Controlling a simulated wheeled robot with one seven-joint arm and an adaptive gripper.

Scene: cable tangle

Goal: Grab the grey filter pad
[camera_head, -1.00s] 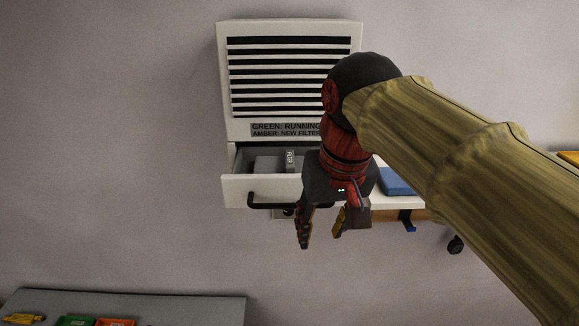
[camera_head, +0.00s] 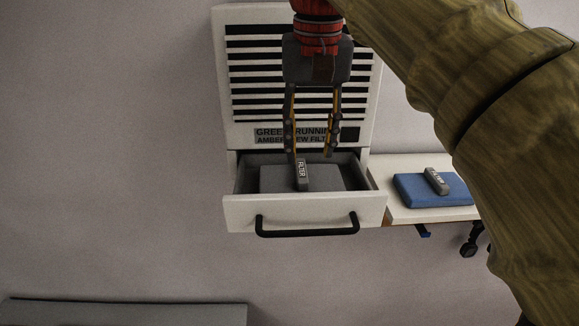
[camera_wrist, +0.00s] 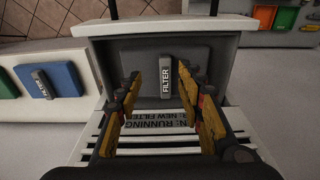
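The grey filter pad (camera_head: 328,179) lies flat in the open white drawer (camera_head: 300,213). Its raised grip tab (camera_head: 302,174), lettered FILTER, stands up from the middle. In the wrist view the pad (camera_wrist: 204,75) and its tab (camera_wrist: 165,76) show ahead of the fingers. My gripper (camera_head: 309,157) is open, pointing down above the drawer. In the wrist view my gripper (camera_wrist: 160,85) has its fingers on either side of the tab's line, with nothing between them. Whether the fingertips reach down to the tab's height cannot be told.
A blue filter pad (camera_head: 450,195) with its own tab lies on a white side shelf (camera_head: 400,214) to the right. The louvred white cabinet (camera_head: 243,143) rises behind the drawer. A black handle (camera_head: 307,232) spans the drawer front. A grey surface (camera_head: 120,312) is at lower left.

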